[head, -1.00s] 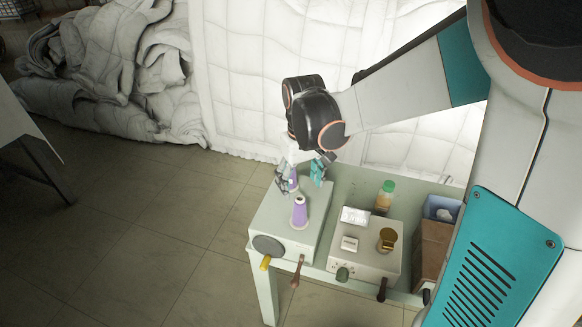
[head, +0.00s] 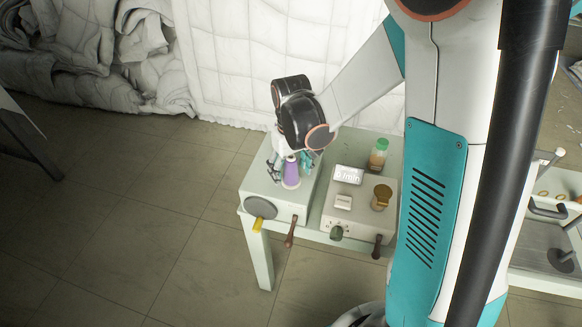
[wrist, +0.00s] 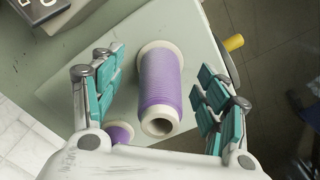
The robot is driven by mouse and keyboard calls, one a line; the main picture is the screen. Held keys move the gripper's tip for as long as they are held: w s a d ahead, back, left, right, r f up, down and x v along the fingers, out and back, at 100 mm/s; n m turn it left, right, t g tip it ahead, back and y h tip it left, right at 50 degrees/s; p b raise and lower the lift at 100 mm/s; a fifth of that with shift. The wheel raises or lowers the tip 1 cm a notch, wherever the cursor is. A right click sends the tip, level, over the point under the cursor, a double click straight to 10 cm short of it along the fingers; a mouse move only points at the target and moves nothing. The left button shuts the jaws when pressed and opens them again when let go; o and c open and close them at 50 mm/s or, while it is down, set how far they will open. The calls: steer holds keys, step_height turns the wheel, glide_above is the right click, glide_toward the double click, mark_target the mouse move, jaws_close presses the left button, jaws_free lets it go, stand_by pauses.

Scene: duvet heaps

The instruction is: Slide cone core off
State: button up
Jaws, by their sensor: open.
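A purple thread cone (head: 291,174) on a pale core (wrist: 161,125) stands on the light green box at the table's left. In the wrist view the purple cone (wrist: 160,82) lies between my fingers, with the core's hollow end facing the camera. My gripper (wrist: 162,68) is open, with teal pads on both sides of the cone and visible gaps. In the head view my gripper (head: 292,162) is at the cone. A second purple spool (wrist: 119,132) is partly hidden by the gripper body in the wrist view.
White duvets (head: 215,60) lie behind.

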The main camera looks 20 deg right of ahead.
steer(key=c, duration=1.3)
steer(key=shift+r+p, duration=2.65)
steer(key=shift+r, duration=1.1)
